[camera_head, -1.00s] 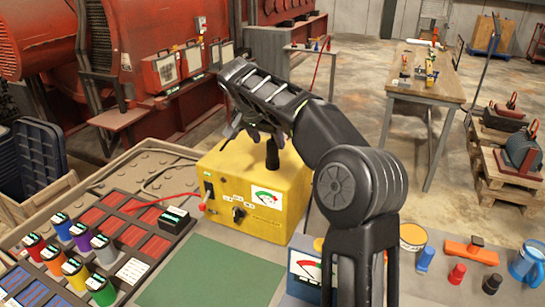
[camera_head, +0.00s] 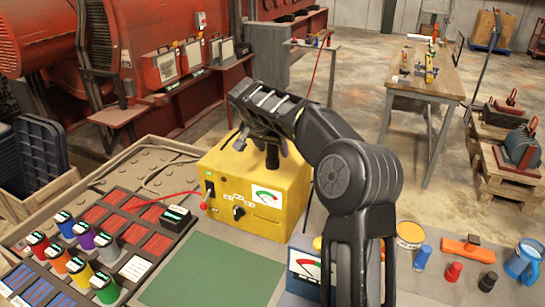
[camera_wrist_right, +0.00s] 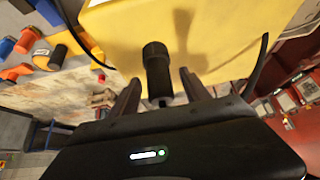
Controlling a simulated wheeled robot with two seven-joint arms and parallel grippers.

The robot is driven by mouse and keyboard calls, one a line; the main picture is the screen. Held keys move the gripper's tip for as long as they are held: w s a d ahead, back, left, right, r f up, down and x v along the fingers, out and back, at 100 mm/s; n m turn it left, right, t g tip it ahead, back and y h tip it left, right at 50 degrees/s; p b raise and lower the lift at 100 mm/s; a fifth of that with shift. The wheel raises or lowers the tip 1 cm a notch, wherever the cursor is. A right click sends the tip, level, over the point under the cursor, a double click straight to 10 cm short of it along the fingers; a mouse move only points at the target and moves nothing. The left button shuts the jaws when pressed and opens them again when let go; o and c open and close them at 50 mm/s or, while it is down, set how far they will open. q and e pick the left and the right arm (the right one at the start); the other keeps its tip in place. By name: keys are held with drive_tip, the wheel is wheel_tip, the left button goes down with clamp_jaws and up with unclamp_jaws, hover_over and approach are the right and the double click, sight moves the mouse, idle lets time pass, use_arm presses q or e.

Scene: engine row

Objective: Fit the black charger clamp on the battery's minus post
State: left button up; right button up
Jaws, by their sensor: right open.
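A yellow box (camera_head: 256,190) with a dial and knobs stands on the bench, likely the charger. A black upright grip (camera_head: 272,157) rises from its top; I cannot tell whether it is the black clamp. My right gripper (camera_head: 260,142) is over the box top. In the right wrist view the grip (camera_wrist_right: 157,70) stands between the two open fingers of my right gripper (camera_wrist_right: 160,80), with no clear sign of contact. A red lead (camera_head: 165,199) runs to the box's front left. I cannot make out the battery or its minus post. My left gripper is out of view.
A rack with several coloured capped blocks (camera_head: 78,270) is at lower left. A green mat (camera_head: 213,270) lies bare in front. A gauge (camera_head: 303,268) stands partly behind my arm. A yellow tub (camera_head: 410,236), an orange tool (camera_head: 473,248) and a blue mug (camera_head: 523,262) are at right.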

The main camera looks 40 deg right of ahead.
clamp_jaws()
idle(0.6)
drive_tip(key=shift+r, duration=0.1)
